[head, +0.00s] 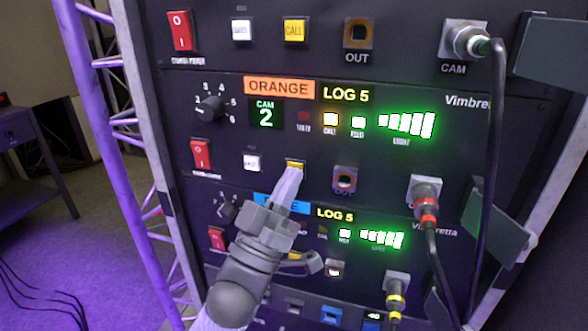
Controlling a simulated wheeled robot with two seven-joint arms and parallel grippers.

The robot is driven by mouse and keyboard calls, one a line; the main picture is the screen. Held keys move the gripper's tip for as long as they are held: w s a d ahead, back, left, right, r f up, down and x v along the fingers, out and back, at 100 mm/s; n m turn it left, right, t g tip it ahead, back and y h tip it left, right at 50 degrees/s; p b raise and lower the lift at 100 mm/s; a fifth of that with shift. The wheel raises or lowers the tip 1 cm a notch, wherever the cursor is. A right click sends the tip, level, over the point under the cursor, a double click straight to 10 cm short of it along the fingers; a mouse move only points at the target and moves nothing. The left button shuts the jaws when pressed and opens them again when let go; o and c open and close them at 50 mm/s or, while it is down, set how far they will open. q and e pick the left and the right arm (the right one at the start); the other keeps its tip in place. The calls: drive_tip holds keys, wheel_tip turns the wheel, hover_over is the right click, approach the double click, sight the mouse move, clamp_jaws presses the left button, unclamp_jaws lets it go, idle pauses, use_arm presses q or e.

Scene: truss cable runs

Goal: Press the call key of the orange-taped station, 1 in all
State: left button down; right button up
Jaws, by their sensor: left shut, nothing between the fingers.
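The orange-taped station (350,128) is the middle-upper panel of the rack, with an orange label (279,87) reading ORANGE and a display reading CAM 2. Its yellow call key (295,163) sits below the indicators, between a white key and an OUT socket. My right gripper is not in view.
Another panel above has its own yellow CALL key (295,31). A blue-taped panel (283,204) lies below, partly behind my left gripper. Cables (496,120) hang at the right from the CAM sockets. A purple-lit truss (95,110) stands at the left.

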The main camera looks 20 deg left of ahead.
use_arm(q)
drive_tip(key=shift+s, duration=0.1)
drive_tip(key=shift+s+p, duration=0.4)
drive_tip(key=shift+p, duration=0.05)
drive_tip(key=shift+s, duration=0.25)
drive_tip(key=s+p, duration=0.2)
drive_tip(key=s, duration=0.3)
drive_tip(key=shift+a, duration=0.1)
idle(0.3)
